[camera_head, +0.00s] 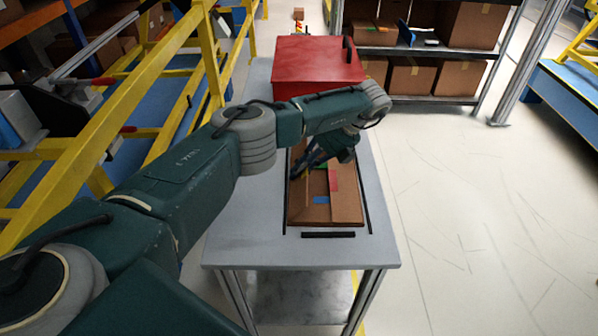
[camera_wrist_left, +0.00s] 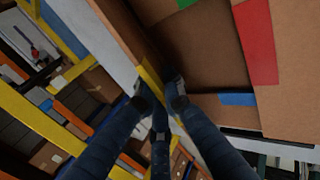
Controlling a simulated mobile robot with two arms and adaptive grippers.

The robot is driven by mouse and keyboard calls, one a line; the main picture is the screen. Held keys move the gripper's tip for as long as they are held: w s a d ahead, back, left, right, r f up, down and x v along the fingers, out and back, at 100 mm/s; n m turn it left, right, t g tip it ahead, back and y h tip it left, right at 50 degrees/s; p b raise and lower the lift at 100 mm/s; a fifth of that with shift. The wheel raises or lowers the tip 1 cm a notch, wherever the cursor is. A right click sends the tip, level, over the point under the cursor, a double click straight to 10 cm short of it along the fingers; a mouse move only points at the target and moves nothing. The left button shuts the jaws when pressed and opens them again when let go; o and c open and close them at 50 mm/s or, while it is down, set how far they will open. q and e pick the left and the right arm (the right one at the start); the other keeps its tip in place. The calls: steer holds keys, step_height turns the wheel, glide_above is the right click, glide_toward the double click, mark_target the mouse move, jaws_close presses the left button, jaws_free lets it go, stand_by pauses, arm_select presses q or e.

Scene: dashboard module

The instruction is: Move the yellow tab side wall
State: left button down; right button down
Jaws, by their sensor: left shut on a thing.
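The brown dashboard module (camera_head: 318,208) lies on the grey table, with green, red and blue marks on it. My left gripper (camera_head: 297,174) reaches down at its left edge. The left wrist view shows the brown side wall (camera_wrist_left: 122,35) with its yellow tab (camera_wrist_left: 150,72). My left gripper's fingers (camera_wrist_left: 160,94) are on either side of this wall at the yellow tab, shut on it. The fingers cover part of the tab. The wall is along the module's edge; whether it is lifted cannot be told. My right gripper is in neither view.
A red box (camera_head: 315,65) stands on the table behind the module. A black handle-like strip (camera_head: 328,235) lies near the table's front. Yellow railing (camera_head: 212,70) runs along the left. Shelves with cartons (camera_head: 410,78) stand behind. The floor at right is clear.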

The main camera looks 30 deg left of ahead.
arm_select(q)
steer(key=c, duration=1.8)
jaws_free()
steer(key=shift+c, duration=0.2)
steer(key=v, duration=0.7)
steer(key=shift+r, duration=0.2)
steer(key=shift+d, duration=0.1)
steer(key=shift+c, duration=0.5)
